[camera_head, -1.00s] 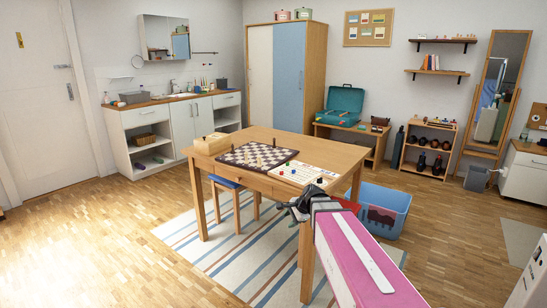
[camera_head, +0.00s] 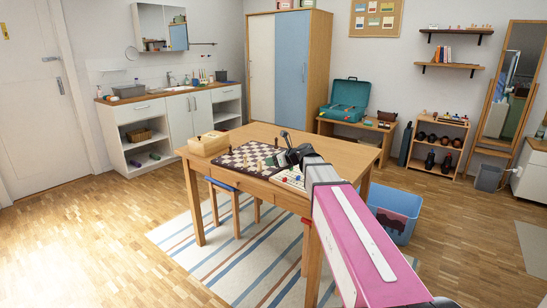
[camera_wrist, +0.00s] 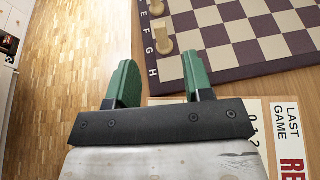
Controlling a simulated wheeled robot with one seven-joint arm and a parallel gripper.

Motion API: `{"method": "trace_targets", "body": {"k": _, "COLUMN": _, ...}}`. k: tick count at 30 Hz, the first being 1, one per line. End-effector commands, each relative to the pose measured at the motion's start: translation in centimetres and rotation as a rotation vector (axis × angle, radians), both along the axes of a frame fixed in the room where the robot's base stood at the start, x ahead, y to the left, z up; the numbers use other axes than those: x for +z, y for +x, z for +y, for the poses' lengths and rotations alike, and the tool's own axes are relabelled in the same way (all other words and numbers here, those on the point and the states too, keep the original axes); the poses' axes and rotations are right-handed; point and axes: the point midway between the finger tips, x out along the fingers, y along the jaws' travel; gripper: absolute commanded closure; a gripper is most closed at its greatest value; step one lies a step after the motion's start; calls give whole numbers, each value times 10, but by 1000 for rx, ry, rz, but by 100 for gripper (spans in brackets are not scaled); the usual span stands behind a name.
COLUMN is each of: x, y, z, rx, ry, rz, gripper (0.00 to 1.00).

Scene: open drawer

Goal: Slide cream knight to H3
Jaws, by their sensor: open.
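The chessboard (camera_head: 228,161) lies on the wooden table and shows at the upper right of the wrist view (camera_wrist: 225,57), with letters along its near border. Two cream pieces stand near that border: a nearer one (camera_wrist: 163,39) by the letter G and a farther one (camera_wrist: 157,7) near E. I cannot tell which of them, if either, is the knight. My gripper (camera_wrist: 159,58) is open, its two green fingers apart and empty, just short of the nearer piece. In the head view my gripper (camera_head: 290,152) is over the board's right corner and hides part of it.
A wooden box (camera_head: 208,144) stands left of the board. A blue stool (camera_head: 224,184) and a blue bin (camera_head: 397,212) are on the floor by the table.

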Motion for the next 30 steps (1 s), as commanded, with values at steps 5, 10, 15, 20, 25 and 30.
{"method": "trace_targets", "body": {"k": 5, "x": 0, "y": 0, "z": 0, "rx": -1, "ry": 2, "rz": 1, "gripper": 53}}
{"method": "trace_targets", "body": {"k": 10, "x": 0, "y": 0, "z": 0, "rx": 0, "ry": 1, "rz": 1, "gripper": 53}}
{"method": "trace_targets", "body": {"k": 15, "x": -4, "y": 7, "z": 8, "rx": 1, "ry": 0, "rz": 0, "gripper": 53}}
{"method": "trace_targets", "body": {"k": 20, "x": -13, "y": 21, "z": 25, "rx": 2, "ry": -1, "rz": 0, "gripper": 53}}
{"method": "trace_targets", "body": {"k": 25, "x": -24, "y": 38, "z": 46, "rx": 2, "ry": 0, "rz": 1, "gripper": 53}}
{"method": "trace_targets", "body": {"k": 30, "x": -33, "y": 51, "z": 64, "rx": 2, "ry": -1, "rz": 0, "gripper": 53}}
